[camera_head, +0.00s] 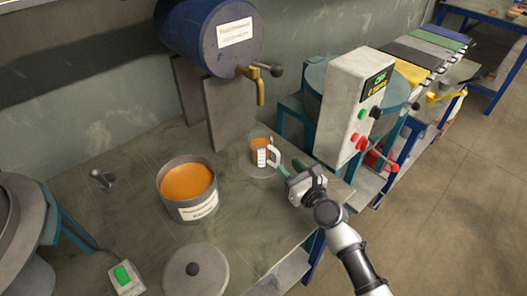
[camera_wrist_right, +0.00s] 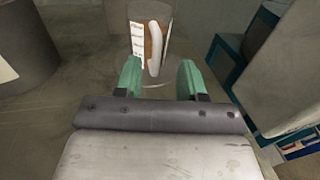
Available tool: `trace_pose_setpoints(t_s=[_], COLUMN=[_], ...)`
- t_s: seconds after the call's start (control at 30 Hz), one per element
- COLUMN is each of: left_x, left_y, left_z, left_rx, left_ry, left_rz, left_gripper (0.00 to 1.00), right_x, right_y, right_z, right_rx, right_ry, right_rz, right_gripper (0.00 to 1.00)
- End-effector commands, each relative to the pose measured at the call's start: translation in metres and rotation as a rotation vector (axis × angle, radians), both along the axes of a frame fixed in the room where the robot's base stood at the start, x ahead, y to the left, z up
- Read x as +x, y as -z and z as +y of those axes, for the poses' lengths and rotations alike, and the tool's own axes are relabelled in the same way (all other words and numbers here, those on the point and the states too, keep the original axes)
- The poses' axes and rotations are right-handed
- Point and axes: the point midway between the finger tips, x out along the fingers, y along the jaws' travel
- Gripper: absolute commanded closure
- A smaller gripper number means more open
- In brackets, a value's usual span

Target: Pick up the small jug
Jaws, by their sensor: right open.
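The small jug (camera_head: 259,152) is clear, with orange content, a white scale label and a pale handle on its right side. It stands upright on a round disc (camera_head: 262,172) on the bench, below the barrel's tap. My right gripper (camera_head: 282,170) is just to the right of the jug, its green fingers pointing at the handle. In the right wrist view the jug (camera_wrist_right: 139,42) and its handle (camera_wrist_right: 154,50) are ahead, between the lines of the two open fingers (camera_wrist_right: 158,80). The fingers hold nothing. My left gripper is not in view.
A large pot (camera_head: 188,205) of orange content stands left of the jug, with a lid (camera_head: 196,272) in front. A blue barrel (camera_head: 208,35) with a yellow tap (camera_head: 260,88) is above. A control box (camera_head: 350,105) stands close on the right.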

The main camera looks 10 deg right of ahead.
Motion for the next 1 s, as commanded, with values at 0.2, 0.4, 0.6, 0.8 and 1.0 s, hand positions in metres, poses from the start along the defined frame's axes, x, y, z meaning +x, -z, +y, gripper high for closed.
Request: trace_pose_setpoints(t_s=[0.2,0.4,0.6,0.8,1.0], left_x=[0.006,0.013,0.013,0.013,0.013], left_y=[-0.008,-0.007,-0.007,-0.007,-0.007], left_z=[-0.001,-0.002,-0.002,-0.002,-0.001], left_rx=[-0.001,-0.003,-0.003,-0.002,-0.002], left_ry=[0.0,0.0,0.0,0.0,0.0], left_rz=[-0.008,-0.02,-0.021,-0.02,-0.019], left_gripper=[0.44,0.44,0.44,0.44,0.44], right_x=[0.023,0.045,0.048,0.048,0.048], right_y=[-0.01,-0.008,-0.008,-0.008,-0.008], right_z=[0.012,0.022,0.024,0.023,0.023], right_rx=[0.001,0.0,0.0,0.0,0.0], right_ry=[-0.001,0.0,0.001,0.0,0.0], right_rz=[-0.002,0.0,0.0,0.0,0.0], right_gripper=[0.6,0.6,0.6,0.78,1.0])
